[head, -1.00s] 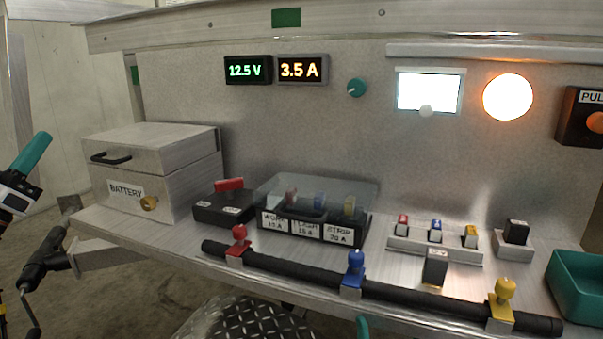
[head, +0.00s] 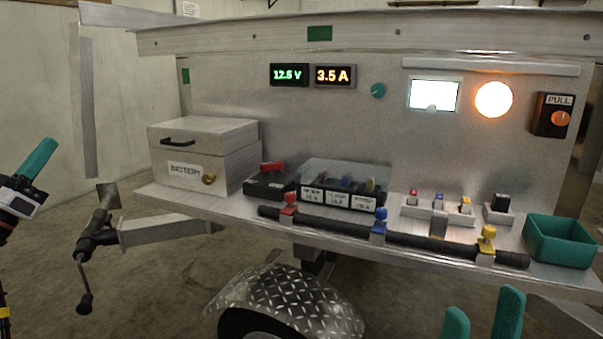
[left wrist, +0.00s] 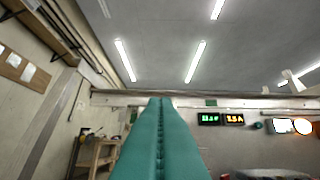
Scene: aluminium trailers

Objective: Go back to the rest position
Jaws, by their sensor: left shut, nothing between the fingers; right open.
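My left gripper (head: 36,158) has teal fingers and is raised at the left edge of the head view, well clear of the trailer bench. In the left wrist view its fingers (left wrist: 160,110) lie together, shut with nothing between them. My right gripper (head: 481,312) shows as two teal fingertips apart at the bottom right of the head view. It is open and empty, in front of the bench edge and below the teal bin (head: 560,243). The rest of the right gripper is out of the picture.
The aluminium bench (head: 180,198) carries a battery box (head: 205,155), a fuse box (head: 345,190), a black cable (head: 335,233) with red, blue and yellow clips, and several small switches. A tongue jack (head: 95,240) and wheel fender (head: 290,295) stick out. Open floor lies at lower left.

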